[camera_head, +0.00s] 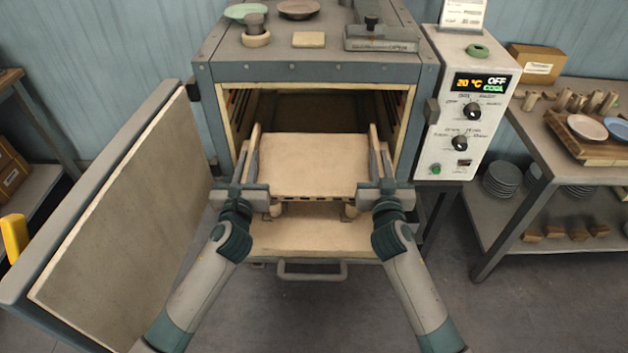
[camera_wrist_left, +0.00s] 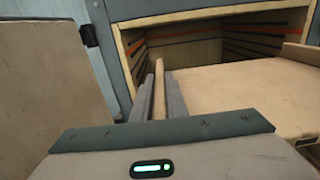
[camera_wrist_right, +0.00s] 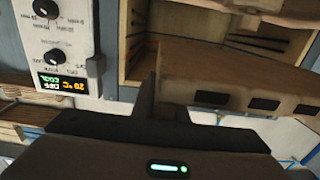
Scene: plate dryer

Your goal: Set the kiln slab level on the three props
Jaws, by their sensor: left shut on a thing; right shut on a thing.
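The pale kiln slab (camera_head: 313,165) spans between my two grippers at the kiln mouth, looking roughly level in the head view. It has a raised lip along each side and dark slots in its front edge. My left gripper (camera_head: 250,160) is shut on the left lip, also seen in the left wrist view (camera_wrist_left: 159,92). My right gripper (camera_head: 379,158) is shut on the right lip. The slab's slotted edge shows in the right wrist view (camera_wrist_right: 235,78). Two short props, left (camera_head: 275,209) and right (camera_head: 351,211), show below the front edge. Contact with them is unclear; a third prop is not visible.
The kiln chamber (camera_head: 325,108) is open, its door (camera_head: 125,200) swung left. A pale lower shelf (camera_head: 310,240) with a handle (camera_head: 312,270) extends below the slab. The control box (camera_head: 467,105) stands right of the chamber, close to my right arm.

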